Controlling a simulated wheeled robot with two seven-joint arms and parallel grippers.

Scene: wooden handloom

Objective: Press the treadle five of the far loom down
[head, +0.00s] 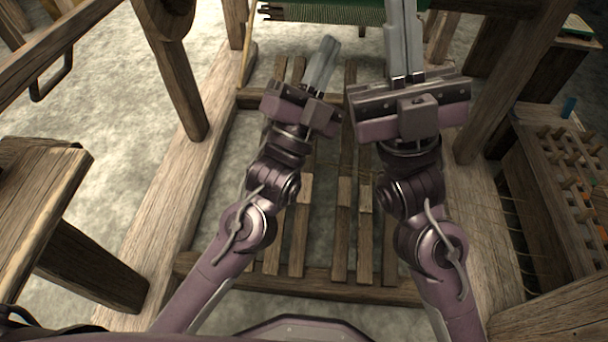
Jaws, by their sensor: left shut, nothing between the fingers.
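The treadles are several long wooden bars lying side by side in the loom's lower frame, partly hidden by my arms. Bars show between my arms, one on the left (298,243), one in the middle (341,240) and one to its right (365,245). I cannot tell by sight which is number five. My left gripper (323,62) is shut and empty, over the far part of the treadles, its fingers pointing away. My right gripper (403,30) is to its right, fingers pointing away with tips at the top edge. Whether it is shut is unclear.
The loom's front crossbar (320,287) lies below the treadles, and a thick side beam (185,195) runs along the left. A wooden bench (40,190) stands at far left, a pegged rack (575,170) at right. Green cloth (330,12) hangs at the top.

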